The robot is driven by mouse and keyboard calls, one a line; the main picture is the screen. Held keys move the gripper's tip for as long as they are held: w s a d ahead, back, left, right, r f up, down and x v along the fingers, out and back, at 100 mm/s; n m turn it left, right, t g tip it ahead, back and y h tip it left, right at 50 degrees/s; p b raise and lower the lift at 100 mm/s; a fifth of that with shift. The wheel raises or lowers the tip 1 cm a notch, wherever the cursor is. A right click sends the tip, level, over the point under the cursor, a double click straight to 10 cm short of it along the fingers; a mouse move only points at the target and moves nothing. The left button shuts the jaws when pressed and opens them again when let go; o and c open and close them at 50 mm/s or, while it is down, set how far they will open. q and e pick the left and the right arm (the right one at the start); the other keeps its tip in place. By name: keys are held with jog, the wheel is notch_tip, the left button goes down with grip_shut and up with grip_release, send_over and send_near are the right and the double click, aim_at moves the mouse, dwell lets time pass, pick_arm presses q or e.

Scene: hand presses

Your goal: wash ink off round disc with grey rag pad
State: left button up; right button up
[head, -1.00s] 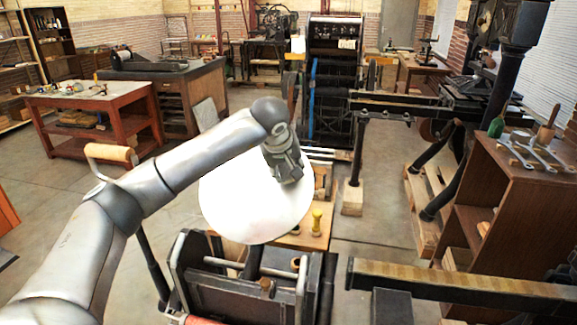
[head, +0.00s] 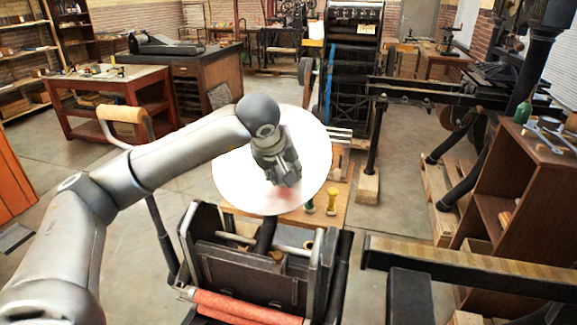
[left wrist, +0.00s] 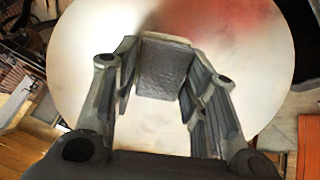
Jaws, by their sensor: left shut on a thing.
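The round disc (head: 238,172) is a large pale plate on the hand press. A faint red ink smear (head: 280,197) shows near its lower edge. In the left wrist view the disc (left wrist: 80,75) fills the background, with a stronger red patch (left wrist: 215,35) at upper right. My left gripper (head: 286,178) is over the right-hand part of the disc. In the left wrist view the gripper (left wrist: 163,72) is shut on the grey rag pad (left wrist: 166,68), a square textured block between its fingers. I cannot tell whether the pad touches the disc. My right gripper is not in view.
Red rollers (head: 240,308) lie at the front of the press. A long wood-topped beam (head: 460,262) crosses at lower right. A brown cabinet (head: 520,210) stands at right.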

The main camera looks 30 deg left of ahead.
aim_at(275, 193)
pick_arm(q)
jog(key=s+f+b, duration=0.3)
jog(key=shift+s+a, duration=0.25)
jog(key=shift+s, duration=0.05)
jog(key=shift+s+f+b, duration=0.1)
jog(key=shift+s+b, duration=0.35)
jog(key=shift+s+r+p, duration=0.15)
jog(key=shift+r+p, duration=0.2)
jog(key=shift+r, duration=0.15)
jog(key=p+v, duration=0.2)
jog(key=v, duration=0.4)
jog(key=shift+p, duration=0.3)
jog(key=shift+d, duration=0.2)
